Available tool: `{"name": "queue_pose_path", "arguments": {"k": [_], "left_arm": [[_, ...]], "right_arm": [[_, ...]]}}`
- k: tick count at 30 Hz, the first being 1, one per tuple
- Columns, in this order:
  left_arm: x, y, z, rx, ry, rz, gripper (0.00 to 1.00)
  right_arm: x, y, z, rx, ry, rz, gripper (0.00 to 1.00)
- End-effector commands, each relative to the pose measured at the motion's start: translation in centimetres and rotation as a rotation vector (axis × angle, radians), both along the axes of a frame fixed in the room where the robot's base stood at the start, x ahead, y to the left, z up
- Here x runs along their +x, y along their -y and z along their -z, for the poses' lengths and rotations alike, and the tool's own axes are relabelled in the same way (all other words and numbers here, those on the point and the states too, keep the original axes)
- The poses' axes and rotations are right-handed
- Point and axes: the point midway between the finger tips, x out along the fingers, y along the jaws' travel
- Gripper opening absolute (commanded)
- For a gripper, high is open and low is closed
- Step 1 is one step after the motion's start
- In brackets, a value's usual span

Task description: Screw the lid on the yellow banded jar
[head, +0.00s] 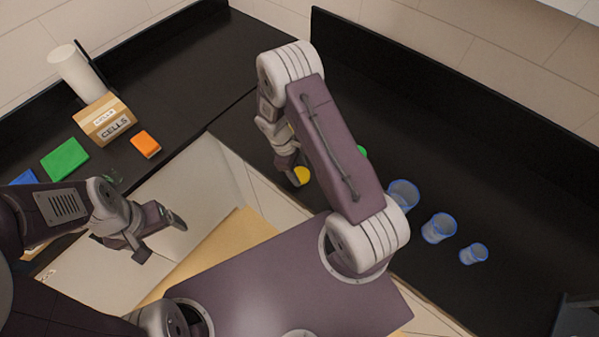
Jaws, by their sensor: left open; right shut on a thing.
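My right gripper (294,178) is over the near edge of the black counter, its fingers shut on a small round yellow thing (303,175) that looks like a lid. A bit of yellow (290,127) shows behind the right wrist; I cannot tell whether it is the banded jar, as the arm hides most of it. A green bit (362,152) peeks out beside my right forearm, also mostly hidden. My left gripper (168,226) is open and empty, in front of the left counter and away from the right one.
Several clear blue-rimmed cups, one of them here (438,228), stand along the right counter (500,190). On the left counter are a cardboard box (104,120), a white cylinder (76,68), a green block (65,159) and an orange block (146,144). The back of the right counter is clear.

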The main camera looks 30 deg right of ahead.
Motion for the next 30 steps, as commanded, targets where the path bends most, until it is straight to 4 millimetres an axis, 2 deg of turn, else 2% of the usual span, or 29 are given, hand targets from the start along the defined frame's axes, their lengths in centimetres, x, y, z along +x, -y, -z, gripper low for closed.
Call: {"name": "queue_pose_path", "arguments": {"k": [5, 8, 21, 25, 30], "left_arm": [[0.0, 0.0, 0.5, 0.000, 0.000, 0.000, 0.83], [0.0, 0.0, 1.1, 0.000, 0.000, 0.000, 0.83], [0.0, 0.0, 2.7, 0.000, 0.000, 0.000, 0.83], [0.0, 0.0, 2.8, 0.000, 0.000, 0.000, 0.83], [0.0, 0.0, 2.8, 0.000, 0.000, 0.000, 0.83]], "right_arm": [[0.1, 0.0, -1.5, 0.001, 0.005, 0.000, 0.18], [0.2, 0.0, -3.4, 0.001, 0.008, -0.001, 0.18], [-9.2, 0.3, -9.3, 0.000, 0.003, 0.000, 0.18], [-10.8, 0.4, -10.4, 0.000, 0.001, 0.000, 0.18], [-11.6, 0.4, -10.9, 0.000, 0.001, 0.000, 0.18]]}}
